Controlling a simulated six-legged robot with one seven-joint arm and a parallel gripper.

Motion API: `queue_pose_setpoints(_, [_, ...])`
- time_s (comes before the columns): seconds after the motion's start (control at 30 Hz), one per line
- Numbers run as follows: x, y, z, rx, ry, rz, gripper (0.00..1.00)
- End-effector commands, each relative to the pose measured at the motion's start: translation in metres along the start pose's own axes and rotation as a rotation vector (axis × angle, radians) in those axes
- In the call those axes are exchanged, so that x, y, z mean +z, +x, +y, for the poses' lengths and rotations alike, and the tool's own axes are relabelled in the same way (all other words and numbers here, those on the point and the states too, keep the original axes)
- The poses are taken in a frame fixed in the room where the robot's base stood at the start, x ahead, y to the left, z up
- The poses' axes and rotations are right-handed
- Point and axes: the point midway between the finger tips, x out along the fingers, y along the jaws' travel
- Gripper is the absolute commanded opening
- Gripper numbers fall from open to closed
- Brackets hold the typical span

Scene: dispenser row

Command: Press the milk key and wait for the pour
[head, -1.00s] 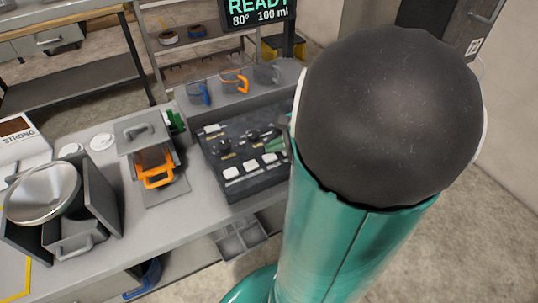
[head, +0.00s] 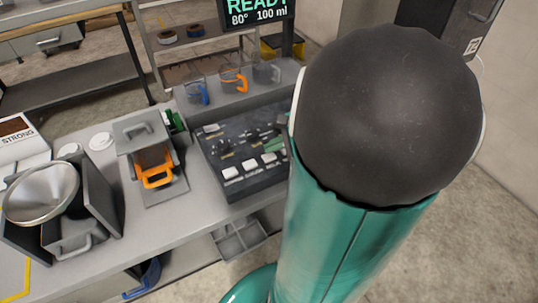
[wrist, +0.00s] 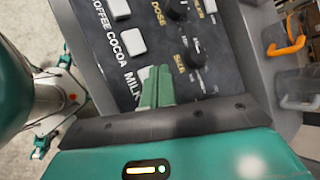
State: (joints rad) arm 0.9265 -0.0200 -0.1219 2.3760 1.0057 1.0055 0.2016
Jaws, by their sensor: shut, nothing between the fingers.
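A dark control panel (head: 215,160) sits on the counter, with a row of white keys along its front edge. In the wrist view the labels read COFFEE, COCOA and MILK. The milk key (wrist: 143,72) shows only as a pale sliver beside my fingertips, mostly hidden by them. My gripper (wrist: 155,75) has its green fingers shut and empty, over the milk key. I cannot tell whether they touch it. In the head view my gripper (head: 273,146) is partly hidden by my arm. The screen (head: 257,12) reads READY, 80°, 100 ml.
Clear mugs with blue and orange handles (head: 233,78) stand on a ledge behind the panel. An orange-handled container (head: 155,168) and a metal bowl (head: 42,192) are to the left. Dose and size knobs (wrist: 192,55) rise close to my fingers.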

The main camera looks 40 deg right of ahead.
Motion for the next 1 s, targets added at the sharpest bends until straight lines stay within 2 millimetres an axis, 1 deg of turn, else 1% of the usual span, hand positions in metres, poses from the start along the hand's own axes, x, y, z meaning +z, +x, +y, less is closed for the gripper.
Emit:
queue_pose_setpoints(0.67, [0.0, 0.0, 0.0, 0.0, 0.0, 0.0, 0.0])
queue_pose_setpoints(1.0, [-0.0043, 0.006, 0.0043, 0.0, 0.001, -0.001, 0.0])
